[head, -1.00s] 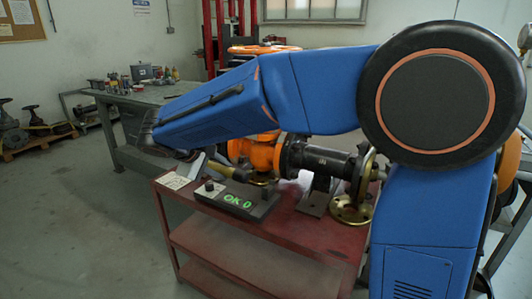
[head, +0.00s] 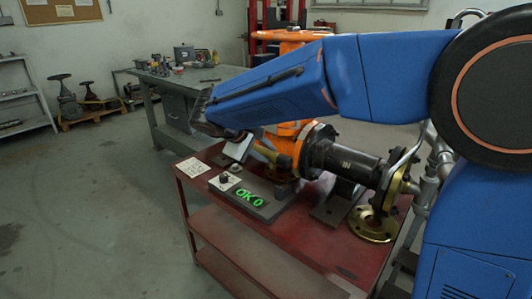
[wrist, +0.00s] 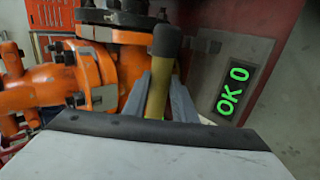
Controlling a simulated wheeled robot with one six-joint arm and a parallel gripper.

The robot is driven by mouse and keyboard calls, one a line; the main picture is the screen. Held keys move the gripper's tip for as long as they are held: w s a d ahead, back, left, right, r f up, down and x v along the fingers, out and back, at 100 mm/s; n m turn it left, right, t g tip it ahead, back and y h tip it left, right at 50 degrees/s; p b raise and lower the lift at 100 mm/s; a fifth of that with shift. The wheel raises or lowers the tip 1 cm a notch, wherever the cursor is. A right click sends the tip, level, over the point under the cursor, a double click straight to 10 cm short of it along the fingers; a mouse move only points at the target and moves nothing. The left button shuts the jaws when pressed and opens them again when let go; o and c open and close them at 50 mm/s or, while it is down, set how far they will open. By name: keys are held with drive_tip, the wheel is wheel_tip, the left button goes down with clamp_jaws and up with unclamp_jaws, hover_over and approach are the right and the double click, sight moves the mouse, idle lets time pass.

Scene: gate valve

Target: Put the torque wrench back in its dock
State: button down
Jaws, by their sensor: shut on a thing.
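The torque wrench (head: 272,155) has a yellow shaft and a dark end. It is in my gripper (head: 240,146), tilted, near the orange valve (head: 290,133) and behind the dock. In the wrist view the wrench (wrist: 157,92) stands between my two grey fingers (wrist: 160,88), which are shut on it. The display also shows in the wrist view (wrist: 233,90), right of the wrench. The wrench's far end is hidden.
The red cart (head: 300,245) carries the valve, a black flanged pipe (head: 345,160) and a brass flange (head: 373,224) on the right. A white card (head: 193,167) lies at its left corner. A workbench (head: 170,90) stands behind. The floor at left is clear.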

drive_tip(key=shift+f, duration=3.7)
drive_tip(key=c, duration=1.4)
unclamp_jaws()
drive_tip(key=shift+f, duration=0.1)
drive_tip(key=shift+s, duration=0.1)
drive_tip(key=v, duration=1.7)
drive_tip(key=shift+a, duration=0.1)
